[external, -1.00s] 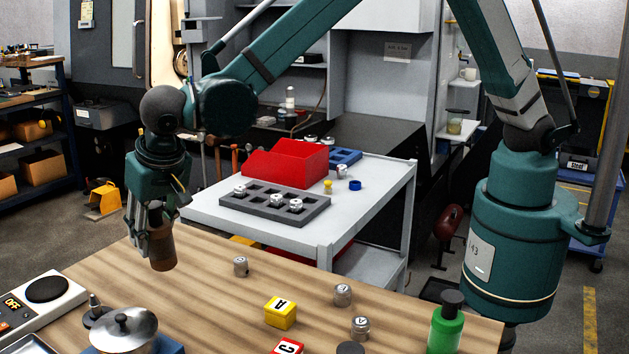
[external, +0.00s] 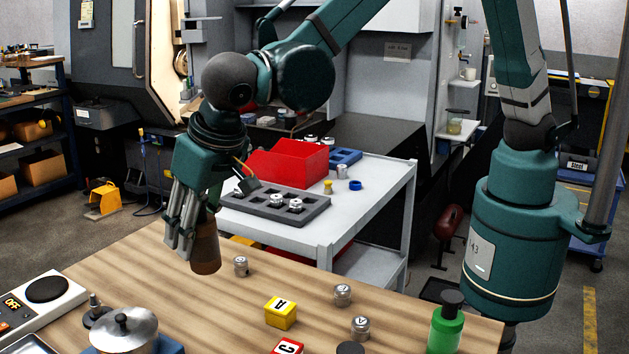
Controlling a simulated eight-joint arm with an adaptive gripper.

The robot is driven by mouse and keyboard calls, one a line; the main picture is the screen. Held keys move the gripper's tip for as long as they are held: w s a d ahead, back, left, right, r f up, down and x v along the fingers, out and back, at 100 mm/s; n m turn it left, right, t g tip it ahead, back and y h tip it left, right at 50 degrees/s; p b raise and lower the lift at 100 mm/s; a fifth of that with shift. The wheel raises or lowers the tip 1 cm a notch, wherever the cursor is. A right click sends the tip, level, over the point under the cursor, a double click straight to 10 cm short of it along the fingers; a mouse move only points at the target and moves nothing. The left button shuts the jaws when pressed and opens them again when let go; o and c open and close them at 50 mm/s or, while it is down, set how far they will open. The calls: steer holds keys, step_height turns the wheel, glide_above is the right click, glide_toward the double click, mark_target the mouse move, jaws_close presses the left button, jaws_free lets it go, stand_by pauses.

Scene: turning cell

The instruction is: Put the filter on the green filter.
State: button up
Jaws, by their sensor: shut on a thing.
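My gripper (external: 195,236) points down over the back left part of the wooden table. It is shut on a brown, slightly tapered cylinder (external: 206,256), which may be the filter. The cylinder hangs below the fingers, a little tilted; whether its lower end touches the table I cannot tell. A green cylinder with a dark top (external: 445,328) stands upright at the table's front right and may be the green filter. My gripper is well to the left of it and apart from it.
Small metal cylinders (external: 241,266) stand on the table, with a yellow block (external: 280,313) and a red block (external: 288,346) near the middle. A lidded pot (external: 124,331) and a hot plate (external: 42,297) are at left. Behind is a grey cart (external: 380,190) with a red bin (external: 290,161).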

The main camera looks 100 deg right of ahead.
steer(key=s+a+r+n+y, duration=0.1)
steer(key=s+a, duration=0.5)
steer(key=s, duration=0.7)
steer(key=s+a+r+n+t+y+p, duration=0.1)
steer(key=s+a+r+n, duration=0.3)
steer(key=s, duration=0.9)
steer(key=s+a+r+n, duration=0.2)
steer(key=s+a+r, duration=0.2)
steer(key=s+a, duration=0.5)
steer(key=s, duration=0.4)
steer(key=shift+s+y+p, duration=0.35)
steer(key=shift+s+y, duration=0.05)
steer(key=shift+a+f, duration=0.1)
steer(key=shift+f, duration=0.05)
steer(key=shift+f, duration=2.85)
steer(key=shift+f, duration=2.05)
steer(key=shift+f+b, duration=0.25)
steer(key=shift+b, duration=0.1)
